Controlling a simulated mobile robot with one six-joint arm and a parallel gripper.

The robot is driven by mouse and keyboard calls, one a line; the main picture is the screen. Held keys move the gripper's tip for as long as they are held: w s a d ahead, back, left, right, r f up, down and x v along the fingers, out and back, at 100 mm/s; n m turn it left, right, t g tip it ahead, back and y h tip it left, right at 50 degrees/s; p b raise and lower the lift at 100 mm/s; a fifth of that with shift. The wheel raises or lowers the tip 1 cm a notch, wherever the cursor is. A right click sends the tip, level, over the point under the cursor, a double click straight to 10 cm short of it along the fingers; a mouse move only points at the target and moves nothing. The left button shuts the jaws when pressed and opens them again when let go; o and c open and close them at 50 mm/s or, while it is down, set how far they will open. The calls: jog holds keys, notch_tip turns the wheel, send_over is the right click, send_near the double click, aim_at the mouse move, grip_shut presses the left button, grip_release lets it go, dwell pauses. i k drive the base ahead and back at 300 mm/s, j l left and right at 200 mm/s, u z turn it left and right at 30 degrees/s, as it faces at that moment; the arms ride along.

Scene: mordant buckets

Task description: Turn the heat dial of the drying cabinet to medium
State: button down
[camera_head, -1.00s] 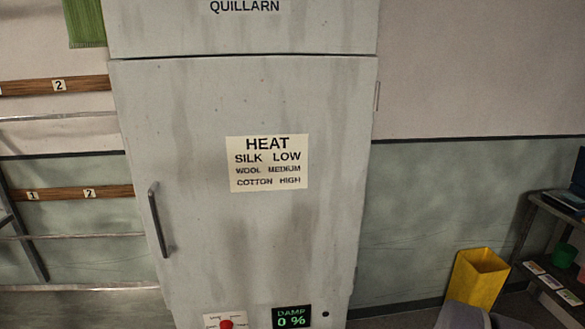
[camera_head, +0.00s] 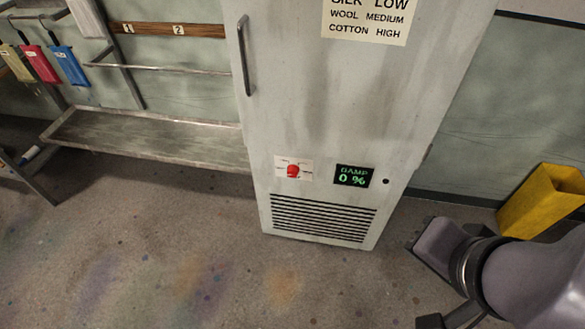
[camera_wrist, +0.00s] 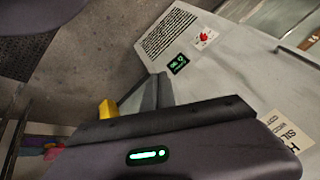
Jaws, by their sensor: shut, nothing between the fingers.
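The drying cabinet (camera_head: 310,110) is tall and grey, with its door shut. Its heat dial (camera_head: 293,171) is a red knob on a small white plate low on the front, left of a green display (camera_head: 353,176) reading DAMP 0 %. The dial's marks are too small to read, so its setting is unclear. In the wrist view the red dial (camera_wrist: 203,37) shows at the upper right, beyond my gripper (camera_wrist: 152,92). My gripper is shut and empty, apart from the cabinet.
A sign (camera_head: 368,22) on the door lists wool as medium. A vertical handle (camera_head: 244,55) is on the door's left side. A yellow bin (camera_head: 541,200) stands right of the cabinet. A low bench (camera_head: 150,137) is on the left. The floor in front is clear.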

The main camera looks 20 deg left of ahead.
aim_at(294, 170)
jog(key=j+z, duration=0.15)
jog(key=j, duration=0.55)
jog(key=k+j+z, duration=0.15)
jog(key=j, duration=0.55)
